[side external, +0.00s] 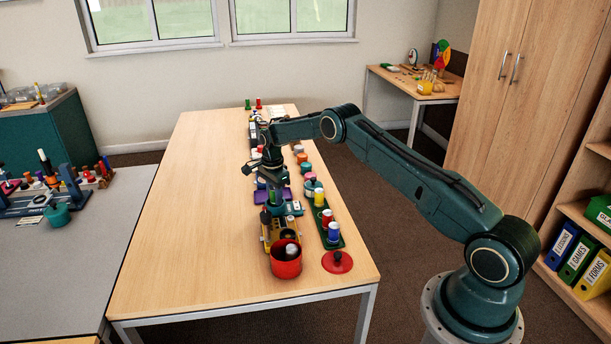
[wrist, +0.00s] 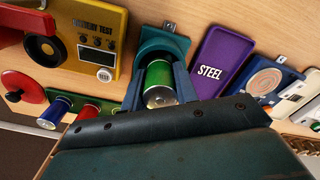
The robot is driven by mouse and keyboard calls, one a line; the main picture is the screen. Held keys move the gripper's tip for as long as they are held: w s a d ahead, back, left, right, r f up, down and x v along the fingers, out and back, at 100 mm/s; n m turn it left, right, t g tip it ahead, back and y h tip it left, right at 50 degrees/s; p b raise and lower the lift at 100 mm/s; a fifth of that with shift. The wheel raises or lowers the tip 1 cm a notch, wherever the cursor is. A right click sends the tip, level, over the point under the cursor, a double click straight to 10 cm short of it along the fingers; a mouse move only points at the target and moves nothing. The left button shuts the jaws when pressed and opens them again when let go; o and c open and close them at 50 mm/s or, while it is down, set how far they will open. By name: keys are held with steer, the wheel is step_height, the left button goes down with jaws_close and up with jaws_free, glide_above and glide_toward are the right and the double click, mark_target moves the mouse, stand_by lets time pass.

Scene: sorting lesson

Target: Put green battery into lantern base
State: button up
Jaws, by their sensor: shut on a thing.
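The green battery (wrist: 158,80) is between the two blue-grey fingers of my gripper (wrist: 160,88) in the wrist view, its metal end towards the camera. My gripper is shut on it. The teal lantern base (wrist: 163,33) lies directly behind the battery, and its middle is hidden by the battery and fingers. In the side view my gripper (side external: 275,186) points down over the table, and the lantern base (side external: 293,209) shows just beside and below it. I cannot tell whether the battery's far end is inside the base or above it.
A yellow battery tester (wrist: 88,38) and a purple STEEL tray (wrist: 220,60) flank the base closely. A red pot (side external: 286,264), a red lid (side external: 337,262) and a green rack (side external: 319,217) with yellow, red and blue batteries stand nearby. The table's left side is clear.

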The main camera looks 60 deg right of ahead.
steer(key=shift+s+f, duration=0.15)
steer(key=shift+f, duration=0.7)
steer(key=o, duration=0.8)
steer(key=shift+f, duration=0.1)
steer(key=shift+r, duration=5.75)
steer(key=shift+r, duration=0.1)
step_height(320, 180, up, 6)
steer(key=shift+f, duration=0.1)
